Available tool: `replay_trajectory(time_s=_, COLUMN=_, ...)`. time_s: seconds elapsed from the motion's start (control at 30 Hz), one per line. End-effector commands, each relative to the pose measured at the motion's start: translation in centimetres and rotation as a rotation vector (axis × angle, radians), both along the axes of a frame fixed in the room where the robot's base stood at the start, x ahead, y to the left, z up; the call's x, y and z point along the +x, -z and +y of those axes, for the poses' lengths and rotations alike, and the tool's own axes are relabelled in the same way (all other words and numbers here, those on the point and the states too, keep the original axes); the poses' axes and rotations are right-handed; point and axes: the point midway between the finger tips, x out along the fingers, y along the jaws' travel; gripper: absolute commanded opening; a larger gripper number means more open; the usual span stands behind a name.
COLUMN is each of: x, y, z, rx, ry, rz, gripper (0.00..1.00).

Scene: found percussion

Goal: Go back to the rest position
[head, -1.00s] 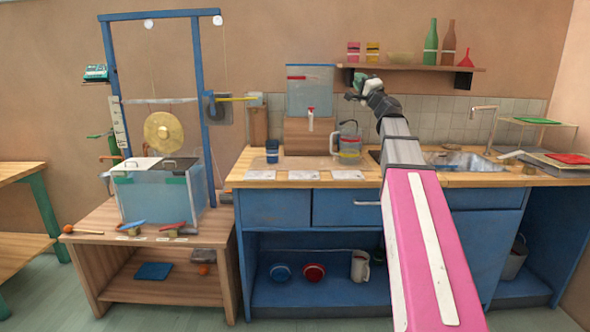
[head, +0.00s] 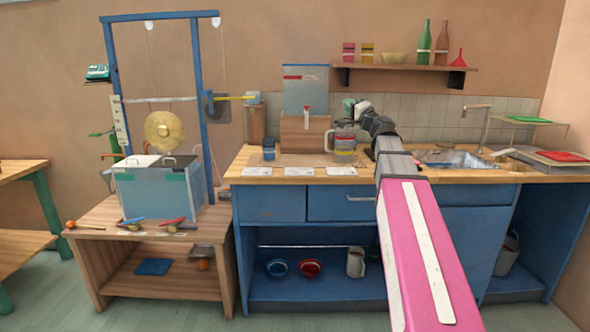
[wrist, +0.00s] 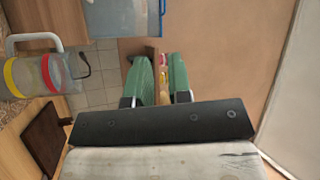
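My gripper (head: 347,106) is above the counter, in front of the tiled wall, to the right of the water tank. In the wrist view its two green fingers (wrist: 161,82) stand apart with a gap between them. The gap is narrow and I see no held object in it; small pink and yellow tins on the shelf show behind. My pink and grey arm reaches up from the lower right of the head view.
A measuring jug (head: 343,146) stands on the counter (head: 300,162) just below my gripper, and shows at left in the wrist view (wrist: 35,75). The water tank (head: 304,92) is close by. A wall shelf (head: 410,67) holds bottles. A gong (head: 164,132) hangs at left.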

Motion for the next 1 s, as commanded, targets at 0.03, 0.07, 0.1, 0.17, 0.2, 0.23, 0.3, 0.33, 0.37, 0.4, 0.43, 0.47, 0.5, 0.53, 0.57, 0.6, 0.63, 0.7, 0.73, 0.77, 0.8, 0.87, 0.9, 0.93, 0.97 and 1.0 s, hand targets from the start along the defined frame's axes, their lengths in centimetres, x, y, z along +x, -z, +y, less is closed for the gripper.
replay_trajectory(time_s=0.03, x=-0.2, y=1.5, z=0.5, rx=-0.028, ry=-0.007, rz=0.019, gripper=0.19)
replay_trajectory(time_s=0.07, x=-0.2, y=2.4, z=0.8, rx=-0.047, ry=-0.011, rz=0.03, gripper=0.19)
replay_trajectory(time_s=0.1, x=-0.3, y=3.8, z=1.2, rx=-0.075, ry=-0.019, rz=0.048, gripper=0.19)
replay_trajectory(time_s=0.17, x=-0.5, y=6.2, z=1.9, rx=-0.124, ry=-0.031, rz=0.08, gripper=0.19)
replay_trajectory(time_s=0.2, x=-0.7, y=8.1, z=2.4, rx=-0.163, ry=-0.043, rz=0.106, gripper=0.19)
replay_trajectory(time_s=0.23, x=-0.9, y=9.6, z=2.9, rx=-0.195, ry=-0.052, rz=0.128, gripper=0.19)
replay_trajectory(time_s=0.3, x=-1.5, y=13.3, z=3.8, rx=-0.27, ry=-0.077, rz=0.182, gripper=0.19)
replay_trajectory(time_s=0.33, x=-1.8, y=14.9, z=4.2, rx=-0.305, ry=-0.085, rz=0.206, gripper=0.19)
replay_trajectory(time_s=0.37, x=-2.1, y=16.6, z=4.5, rx=-0.338, ry=-0.097, rz=0.23, gripper=0.19)
replay_trajectory(time_s=0.4, x=-2.6, y=18.6, z=4.9, rx=-0.381, ry=-0.11, rz=0.263, gripper=0.19)
replay_trajectory(time_s=0.43, x=-3.0, y=20.3, z=5.2, rx=-0.414, ry=-0.123, rz=0.289, gripper=0.19)
replay_trajectory(time_s=0.47, x=-3.4, y=21.8, z=5.5, rx=-0.445, ry=-0.132, rz=0.314, gripper=0.19)
replay_trajectory(time_s=0.5, x=-4.0, y=24.0, z=5.8, rx=-0.491, ry=-0.149, rz=0.348, gripper=0.19)
replay_trajectory(time_s=0.53, x=-4.5, y=25.5, z=6.0, rx=-0.522, ry=-0.16, rz=0.374, gripper=0.19)
replay_trajectory(time_s=0.57, x=-5.1, y=27.0, z=6.2, rx=-0.553, ry=-0.172, rz=0.401, gripper=0.19)
replay_trajectory(time_s=0.6, x=-5.8, y=29.1, z=6.4, rx=-0.598, ry=-0.187, rz=0.436, gripper=0.19)
replay_trajectory(time_s=0.63, x=-6.4, y=30.6, z=6.5, rx=-0.63, ry=-0.199, rz=0.463, gripper=0.19)
replay_trajectory(time_s=0.7, x=-8.0, y=34.0, z=6.7, rx=-0.706, ry=-0.225, rz=0.528, gripper=0.19)
replay_trajectory(time_s=0.73, x=-8.7, y=35.5, z=6.7, rx=-0.739, ry=-0.238, rz=0.556, gripper=0.19)
replay_trajectory(time_s=0.77, x=-9.4, y=36.9, z=6.7, rx=-0.771, ry=-0.248, rz=0.584, gripper=0.19)
replay_trajectory(time_s=0.8, x=-10.4, y=38.8, z=6.7, rx=-0.813, ry=-0.265, rz=0.623, gripper=0.19)
replay_trajectory(time_s=0.87, x=-12.1, y=41.5, z=6.6, rx=-0.88, ry=-0.289, rz=0.68, gripper=0.19)
replay_trajectory(time_s=0.9, x=-13.2, y=43.1, z=6.4, rx=-0.922, ry=-0.302, rz=0.718, gripper=0.19)
replay_trajectory(time_s=0.93, x=-14.0, y=44.4, z=6.2, rx=-0.956, ry=-0.314, rz=0.749, gripper=0.19)
replay_trajectory(time_s=0.97, x=-14.9, y=45.6, z=6.0, rx=-0.989, ry=-0.325, rz=0.778, gripper=0.19)
replay_trajectory(time_s=1.0, x=-16.1, y=47.2, z=5.8, rx=-1.033, ry=-0.339, rz=0.818, gripper=0.19)
